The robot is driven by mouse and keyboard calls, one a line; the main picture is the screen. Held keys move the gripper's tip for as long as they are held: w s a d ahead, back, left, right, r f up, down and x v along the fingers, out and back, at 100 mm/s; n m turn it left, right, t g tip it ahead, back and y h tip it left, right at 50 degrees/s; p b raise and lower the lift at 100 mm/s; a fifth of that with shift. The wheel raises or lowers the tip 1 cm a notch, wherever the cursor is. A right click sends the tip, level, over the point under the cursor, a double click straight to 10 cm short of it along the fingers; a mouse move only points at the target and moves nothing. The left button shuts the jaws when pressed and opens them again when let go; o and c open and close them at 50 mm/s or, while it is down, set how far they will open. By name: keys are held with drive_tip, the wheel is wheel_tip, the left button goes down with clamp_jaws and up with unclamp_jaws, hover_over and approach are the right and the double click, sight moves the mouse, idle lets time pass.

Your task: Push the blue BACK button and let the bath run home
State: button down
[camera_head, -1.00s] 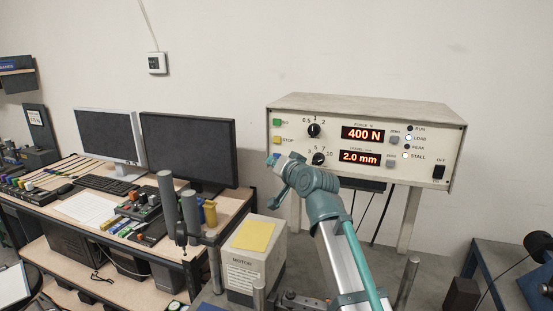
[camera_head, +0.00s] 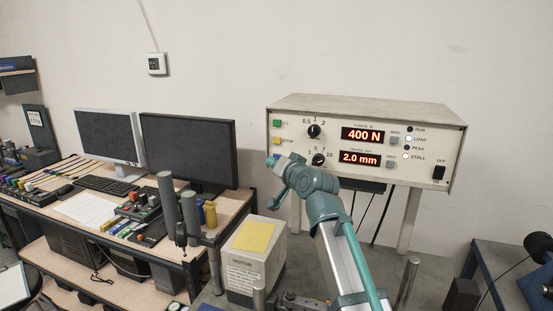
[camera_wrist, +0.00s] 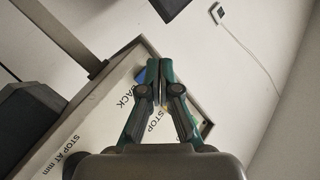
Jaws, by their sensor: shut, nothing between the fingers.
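The blue BACK button (camera_wrist: 141,76) shows in the wrist view beside the left fingertip, above the printed word BACK. The control box (camera_head: 360,104) carries a green button (camera_head: 277,124), a yellow STOP button (camera_head: 277,141), and red displays reading 400 N and 2.0 mm.
Monitors (camera_head: 188,150) and a keyboard are on the left desk. A black OFF switch (camera_head: 438,172) is at the panel's right.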

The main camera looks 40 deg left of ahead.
drive_tip(key=shift+w+a, duration=0.1)
drive_tip(key=shift+w, duration=0.05)
drive_tip(key=shift+w+b, duration=0.3)
drive_tip(key=shift+w+a, duration=0.15)
drive_tip(key=shift+w, duration=0.2)
idle(0.8)
drive_tip(key=shift+s, duration=0.15)
drive_tip(key=shift+s+d, duration=0.25)
drive_tip(key=shift+s, duration=0.4)
drive_tip(key=shift+s+d+p, duration=0.25)
drive_tip(key=shift+s, duration=0.55)
drive_tip(key=shift+s+d+p, duration=0.2)
drive_tip(key=shift+s+p, duration=0.05)
drive_tip(key=shift+s, duration=0.5)
drive_tip(key=shift+s+d+p, duration=0.25)
drive_tip(key=shift+s, duration=0.55)
